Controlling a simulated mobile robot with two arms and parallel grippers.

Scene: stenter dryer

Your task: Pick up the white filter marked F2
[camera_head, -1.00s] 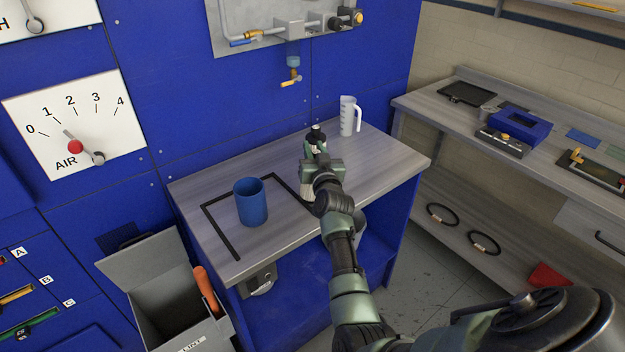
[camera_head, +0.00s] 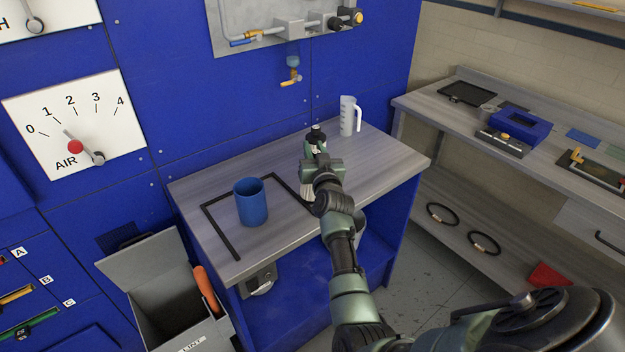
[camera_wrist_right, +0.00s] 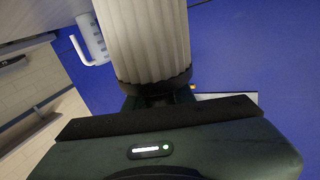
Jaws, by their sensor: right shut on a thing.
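My right gripper (camera_head: 316,148) is over the middle of the grey bench top in the head view. In the right wrist view, a white pleated filter (camera_wrist_right: 146,38) with a dark end cap sits right at the jaws (camera_wrist_right: 160,98), and the gripper is shut on it at the cap end. In the head view the filter is mostly hidden behind my gripper and wrist. No F2 marking is readable. I cannot tell whether the filter touches the bench. My left gripper is not in view.
A blue cup (camera_head: 251,203) stands inside a black outline on the bench (camera_head: 215,185). A white measuring jug (camera_head: 347,116) stands at the back. A grey lint bin (camera_head: 150,270) is at lower left. A side bench with tools (camera_head: 450,115) is at right.

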